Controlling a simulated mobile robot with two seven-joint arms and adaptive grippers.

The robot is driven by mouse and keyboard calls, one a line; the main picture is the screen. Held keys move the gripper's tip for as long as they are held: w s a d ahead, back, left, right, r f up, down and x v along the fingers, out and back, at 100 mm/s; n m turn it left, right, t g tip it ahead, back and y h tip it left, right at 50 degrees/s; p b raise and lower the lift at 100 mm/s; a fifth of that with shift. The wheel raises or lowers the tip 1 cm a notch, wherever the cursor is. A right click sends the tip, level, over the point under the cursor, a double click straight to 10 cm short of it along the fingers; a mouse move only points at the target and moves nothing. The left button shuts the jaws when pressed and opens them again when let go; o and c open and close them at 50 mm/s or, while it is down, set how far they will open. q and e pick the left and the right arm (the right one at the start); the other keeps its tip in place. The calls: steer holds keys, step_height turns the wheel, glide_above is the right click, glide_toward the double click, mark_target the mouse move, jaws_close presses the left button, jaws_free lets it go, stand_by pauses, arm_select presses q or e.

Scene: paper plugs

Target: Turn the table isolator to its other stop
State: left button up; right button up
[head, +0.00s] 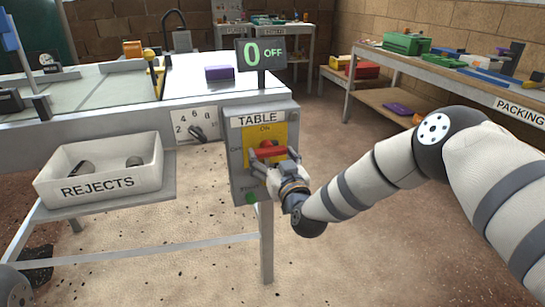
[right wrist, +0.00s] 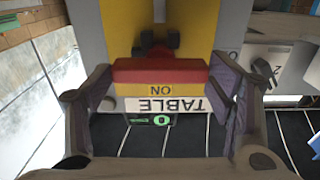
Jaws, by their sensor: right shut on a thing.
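The table isolator is a grey box (head: 236,190) with a yellow plate (head: 284,132), a TABLE label and a red handle (head: 268,150), fixed at the table's front corner. My right gripper (head: 274,165) is at the front of the box, shut on the handle. In the right wrist view, upside down, the red handle (right wrist: 160,72) lies level between the two fingers of the right gripper (right wrist: 160,95), with ON beside it. A sign (head: 260,54) above the box reads 0 OFF in green. The gripper hides part of the lower plate. My left gripper is out of view.
A numbered dial (head: 196,128) sits left of the box. A white REJECTS bin (head: 145,170) stands on a shelf at the left. A purple block (head: 219,72) lies on the table. The packing bench (head: 465,88) is at the right, with clear floor between.

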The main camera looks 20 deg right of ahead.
steer(key=shift+m, duration=0.3)
steer(key=m, duration=0.4)
steer(key=shift+f, duration=0.15)
steer(key=m+b, duration=0.1)
steer(key=m, duration=0.3)
steer(key=shift+m, duration=0.3)
steer(key=m+b, duration=0.1)
steer(key=m, duration=0.4)
steer(key=shift+f, duration=0.1)
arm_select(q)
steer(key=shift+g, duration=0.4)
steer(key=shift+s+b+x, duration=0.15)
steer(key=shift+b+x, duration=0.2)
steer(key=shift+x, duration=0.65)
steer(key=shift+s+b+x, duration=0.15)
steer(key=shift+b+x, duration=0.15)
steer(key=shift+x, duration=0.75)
arm_select(e)
steer(key=shift+m, duration=1.7)
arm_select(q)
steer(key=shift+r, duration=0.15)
arm_select(e)
steer(key=shift+a, duration=0.1)
steer(key=o, duration=1.2)
steer(key=shift+r, duration=0.2)
steer(key=shift+c, duration=0.2)
